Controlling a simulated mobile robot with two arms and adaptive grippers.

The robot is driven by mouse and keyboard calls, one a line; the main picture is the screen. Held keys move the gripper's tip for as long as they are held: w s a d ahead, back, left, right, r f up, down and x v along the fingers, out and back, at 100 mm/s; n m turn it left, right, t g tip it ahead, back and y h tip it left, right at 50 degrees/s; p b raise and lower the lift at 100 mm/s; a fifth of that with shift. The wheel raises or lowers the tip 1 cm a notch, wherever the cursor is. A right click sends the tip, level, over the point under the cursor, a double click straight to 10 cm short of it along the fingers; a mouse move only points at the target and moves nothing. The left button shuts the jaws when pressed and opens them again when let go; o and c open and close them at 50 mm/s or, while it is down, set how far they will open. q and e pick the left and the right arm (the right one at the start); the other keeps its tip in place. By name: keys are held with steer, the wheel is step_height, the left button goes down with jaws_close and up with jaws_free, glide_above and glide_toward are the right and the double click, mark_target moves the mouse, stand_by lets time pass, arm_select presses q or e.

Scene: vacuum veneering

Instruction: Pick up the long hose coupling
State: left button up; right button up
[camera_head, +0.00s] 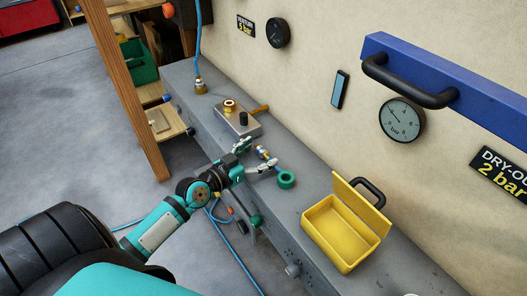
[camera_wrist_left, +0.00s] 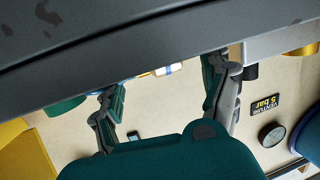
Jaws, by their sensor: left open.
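A small coupling-like piece (camera_head: 264,153) with brass, white and blue parts lies on the grey bench near its front edge. It also shows in the left wrist view (camera_wrist_left: 168,69), between the spread fingers and partly hidden by the bench edge. I take it as the long hose coupling. My left gripper (camera_head: 260,154) is open, its fingers on either side of the piece in the head view. In the left wrist view the gripper (camera_wrist_left: 165,74) has nothing held. I cannot tell whether a finger touches the piece. My right gripper is not in view.
A metal block (camera_head: 246,128) with brass fittings stands to the left. An open yellow box (camera_head: 328,246) stands to the right. A blue hose (camera_head: 197,45) hangs at the bench's far end. Wooden shelving (camera_head: 125,95) stands left.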

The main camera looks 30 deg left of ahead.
arm_select(q)
steer(key=shift+w+d, duration=0.1)
steer(key=shift+w, duration=0.3)
steer(key=shift+s, duration=0.1)
steer(key=shift+c, duration=0.3)
steer(key=c, duration=1.1)
steer(key=shift+c, duration=0.6)
steer(key=shift+r, duration=0.1)
